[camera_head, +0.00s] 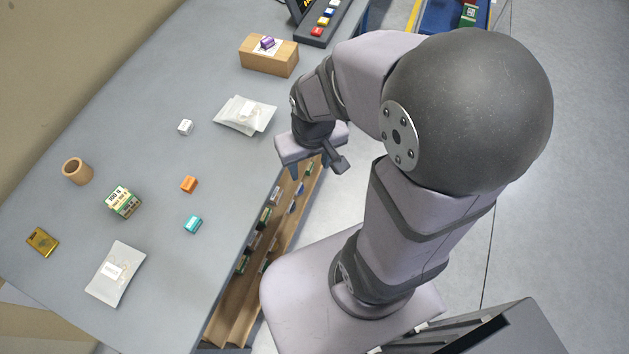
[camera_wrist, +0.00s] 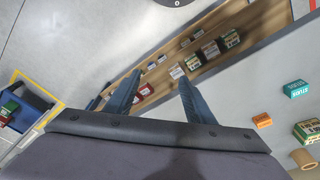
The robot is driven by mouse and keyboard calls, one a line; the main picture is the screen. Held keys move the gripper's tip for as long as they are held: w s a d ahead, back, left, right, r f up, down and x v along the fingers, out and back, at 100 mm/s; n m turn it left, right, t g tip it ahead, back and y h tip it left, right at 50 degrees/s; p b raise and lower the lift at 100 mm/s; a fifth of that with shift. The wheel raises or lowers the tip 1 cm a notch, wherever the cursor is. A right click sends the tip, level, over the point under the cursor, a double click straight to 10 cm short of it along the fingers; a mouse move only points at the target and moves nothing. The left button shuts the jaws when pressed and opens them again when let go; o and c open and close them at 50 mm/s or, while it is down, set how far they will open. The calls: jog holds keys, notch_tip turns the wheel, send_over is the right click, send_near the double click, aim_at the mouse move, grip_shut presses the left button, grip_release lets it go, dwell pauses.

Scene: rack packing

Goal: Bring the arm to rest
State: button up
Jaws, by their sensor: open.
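My arm is folded over the near edge of the grey table in the head view. My gripper (camera_head: 309,170) hangs near that edge, above the wooden rack (camera_head: 237,306). In the wrist view my gripper (camera_wrist: 156,92) shows two dark blue fingers spread apart with nothing held between them. The wooden rack (camera_wrist: 165,85) lies beyond the fingers and holds several small boxes. The fingertips are partly hidden by my own wrist in the head view.
The table holds a cardboard box (camera_head: 268,60), plastic pouches (camera_head: 245,113), a green-white box (camera_head: 124,202), a brown cylinder (camera_head: 77,171), orange (camera_head: 189,184) and teal (camera_head: 192,225) blocks. A blue bin (camera_head: 453,17) stands at the back. Grey floor lies right.

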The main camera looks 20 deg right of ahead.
jog(key=shift+g, duration=0.8)
jog(key=s, duration=0.2)
jog(key=s+a, duration=0.1)
jog(key=s, duration=0.2)
jog(key=shift+r, duration=0.15)
notch_tip(320, 180, up, 6)
jog(key=p, duration=0.6)
jog(key=shift+r, duration=0.25)
